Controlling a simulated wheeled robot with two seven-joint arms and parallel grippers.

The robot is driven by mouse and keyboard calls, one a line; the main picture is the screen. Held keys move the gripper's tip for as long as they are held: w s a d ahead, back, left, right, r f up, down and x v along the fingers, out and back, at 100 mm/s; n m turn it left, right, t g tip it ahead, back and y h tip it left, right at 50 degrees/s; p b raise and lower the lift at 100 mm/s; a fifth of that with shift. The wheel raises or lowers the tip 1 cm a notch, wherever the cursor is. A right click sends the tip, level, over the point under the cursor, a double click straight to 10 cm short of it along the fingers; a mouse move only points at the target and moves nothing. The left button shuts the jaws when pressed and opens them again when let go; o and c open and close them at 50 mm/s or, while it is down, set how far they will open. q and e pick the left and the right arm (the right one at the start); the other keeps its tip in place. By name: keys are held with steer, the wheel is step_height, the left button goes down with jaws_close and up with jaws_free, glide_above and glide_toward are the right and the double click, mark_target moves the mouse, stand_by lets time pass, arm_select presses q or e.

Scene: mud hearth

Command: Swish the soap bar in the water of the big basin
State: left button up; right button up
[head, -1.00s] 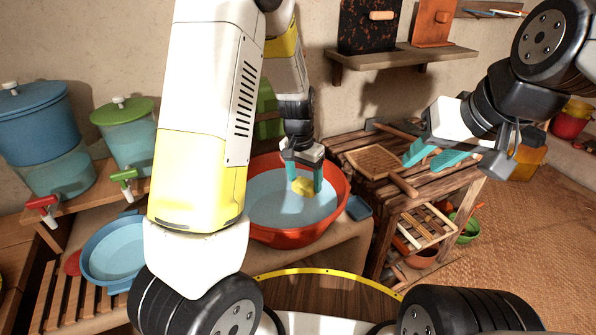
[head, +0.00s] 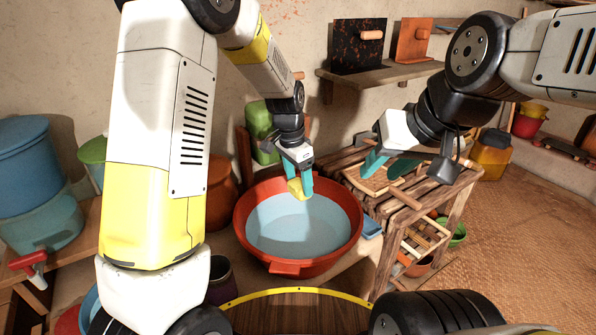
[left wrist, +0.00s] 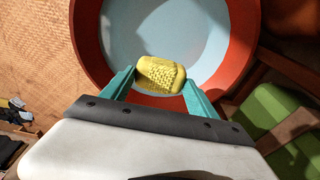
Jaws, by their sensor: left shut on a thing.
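The big basin (head: 297,268) is red-orange and round, with pale blue water (head: 305,230) in it. My left gripper (head: 300,187) is shut on the yellow soap bar (head: 294,188), which overlaps the basin's far rim in the head view and appears raised clear of the water. In the left wrist view the textured soap bar (left wrist: 160,75) sits between the teal fingers, with the basin rim (left wrist: 88,45) and water behind it. My right gripper (head: 388,168) is open and empty over the wooden rack, right of the basin.
The slatted wooden rack (head: 400,215) stands close right of the basin. A blue block (head: 371,227) lies beside the rim. A green container (head: 262,130) and a brown pot (head: 222,182) stand behind. A shelf (head: 385,75) hangs above.

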arm_select(q)
steer(key=shift+a+f, duration=0.1)
steer(key=shift+f, duration=1.4)
step_height(320, 180, down, 12)
steer(key=shift+r, duration=0.1)
steer(key=a, duration=0.3)
stand_by(0.5)
steer(key=d, duration=0.6)
